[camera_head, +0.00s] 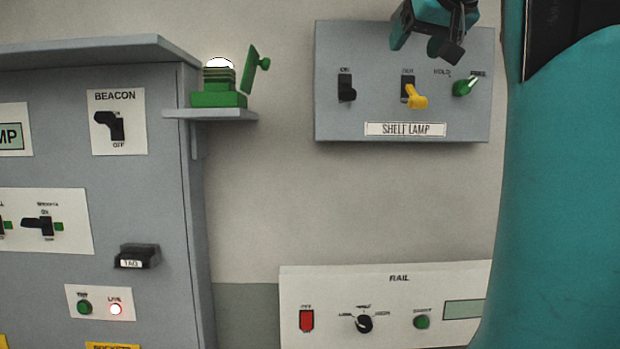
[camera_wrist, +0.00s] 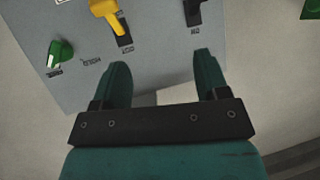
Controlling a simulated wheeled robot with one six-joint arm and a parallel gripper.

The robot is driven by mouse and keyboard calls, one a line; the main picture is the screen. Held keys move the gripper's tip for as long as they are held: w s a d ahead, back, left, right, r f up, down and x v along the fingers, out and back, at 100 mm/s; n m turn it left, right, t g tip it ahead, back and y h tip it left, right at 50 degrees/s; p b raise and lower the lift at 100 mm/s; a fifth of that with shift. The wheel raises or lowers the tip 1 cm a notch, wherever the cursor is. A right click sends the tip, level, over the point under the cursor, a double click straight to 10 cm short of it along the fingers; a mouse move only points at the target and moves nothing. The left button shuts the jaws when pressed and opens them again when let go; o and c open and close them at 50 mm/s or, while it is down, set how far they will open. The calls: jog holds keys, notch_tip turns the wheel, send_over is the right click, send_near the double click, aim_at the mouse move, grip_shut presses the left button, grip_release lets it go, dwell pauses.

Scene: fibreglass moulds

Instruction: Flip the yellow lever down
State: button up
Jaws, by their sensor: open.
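The yellow lever (camera_head: 416,97) sits on the grey SHELF LAMP panel (camera_head: 350,110), between a black switch (camera_head: 346,88) on its left and a green knob (camera_head: 464,88) on its right. It juts out from a black slot and its tip slants down and to the right in the head view. My gripper (camera_head: 425,45) is just above the lever in the head view, apart from it. In the wrist view my gripper (camera_wrist: 162,72) is open with nothing between its fingers, and the yellow lever (camera_wrist: 104,14) lies beyond the left finger.
A shelf with a green lamp (camera_head: 219,90) and a grey BEACON cabinet (camera_head: 150,200) stand to the left. A white RAIL panel (camera_head: 385,290) is below. Bare wall lies between the SHELF LAMP and RAIL panels.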

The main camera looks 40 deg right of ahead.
jog(key=w+a+f+n+g+y+b, duration=0.1)
jog(key=w+a+f, duration=0.4)
jog(key=f, duration=0.6)
jog(key=w+a+f+n+y+b, duration=0.3)
jog(key=w+a+f+y+b, duration=0.2)
jog(key=a+f, duration=0.5)
jog(key=shift+w+a+f+n+g+y+b, duration=0.15)
jog(key=shift+a+f+n+g+y+b, duration=0.2)
jog(key=shift+f+y, duration=0.5)
jog(key=shift+d, duration=0.1)
